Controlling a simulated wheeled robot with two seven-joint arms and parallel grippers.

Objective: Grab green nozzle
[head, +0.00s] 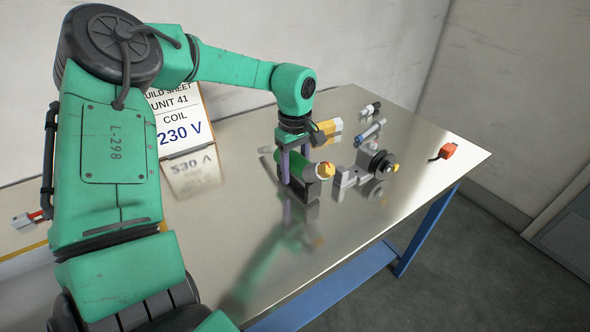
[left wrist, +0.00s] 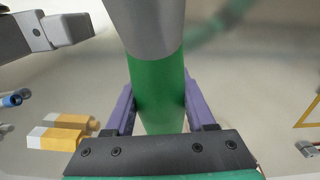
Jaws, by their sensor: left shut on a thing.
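In the left wrist view, the gripper (left wrist: 159,108) is shut on the green part. The fingers hide part of the nozzle's sides, and I cannot tell whether it touches the dark support below. My right gripper is not in view.
A grey fixture with a black disc (head: 377,163) stands close to the right. White-and-yellow pieces (head: 327,130) and small cylinders (head: 369,131) lie behind. An orange part (head: 444,151) is near the right edge. A build sheet (head: 175,120) stands at the back. The front tabletop is clear.

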